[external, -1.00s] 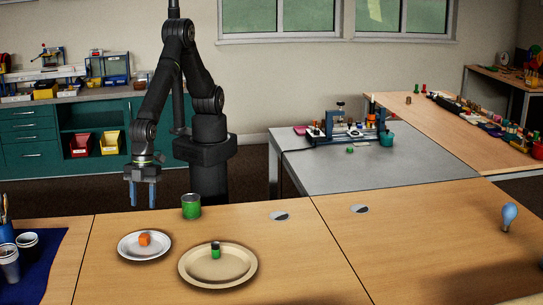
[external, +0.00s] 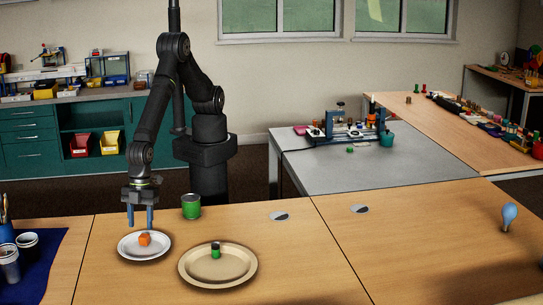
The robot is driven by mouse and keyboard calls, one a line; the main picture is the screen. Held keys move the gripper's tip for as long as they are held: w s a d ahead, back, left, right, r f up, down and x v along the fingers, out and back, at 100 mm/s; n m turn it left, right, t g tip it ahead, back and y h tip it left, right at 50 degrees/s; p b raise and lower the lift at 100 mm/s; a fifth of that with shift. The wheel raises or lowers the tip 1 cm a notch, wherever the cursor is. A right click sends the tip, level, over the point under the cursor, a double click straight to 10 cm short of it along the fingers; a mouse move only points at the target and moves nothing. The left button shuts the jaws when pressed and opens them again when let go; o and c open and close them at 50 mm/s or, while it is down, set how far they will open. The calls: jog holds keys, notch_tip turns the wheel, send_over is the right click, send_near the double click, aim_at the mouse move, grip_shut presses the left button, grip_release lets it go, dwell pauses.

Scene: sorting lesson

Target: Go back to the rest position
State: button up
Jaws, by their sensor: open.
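My gripper (external: 140,218) points down with its two blue fingers apart and nothing between them. It is at the left of the external view, at or above the far edge of the white plate (external: 128,252); its exact height I cannot tell. An orange block (external: 145,239) sits on that plate, just below and to the right of the fingertips in the picture. It appears apart from the fingers.
A larger beige plate (external: 200,275) holds a small green and black object (external: 215,250). A green can (external: 191,206) stands right of my gripper. Cups (external: 10,262) stand on a blue mat at the left. The table's right half is mostly clear, with a light bulb (external: 509,216).

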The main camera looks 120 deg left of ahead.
jog(key=s+a+r, duration=0.1)
jog(key=s+r, duration=0.5)
jog(key=s, duration=0.5)
jog(key=w+a+f+n, duration=0.1)
jog(key=w+a+n, duration=0.1)
jog(key=w+a, duration=0.7)
jog(key=w+a+f+n, duration=0.1)
jog(key=w+a, duration=0.8)
jog(key=w, duration=1)
jog(key=shift+w+a+f+n+g+h, duration=0.3)
jog(key=shift+a+f+n, duration=0.05)
jog(key=shift+f+n, duration=0.1)
jog(key=s+d+r+m, duration=0.1)
jog(key=s+d, duration=0.5)
jog(key=s, duration=0.2)
jog(key=s+d+r+m, duration=0.1)
jog(key=s+d+r, duration=0.1)
jog(key=s+d, duration=0.4)
jog(key=shift+s, duration=1.25)
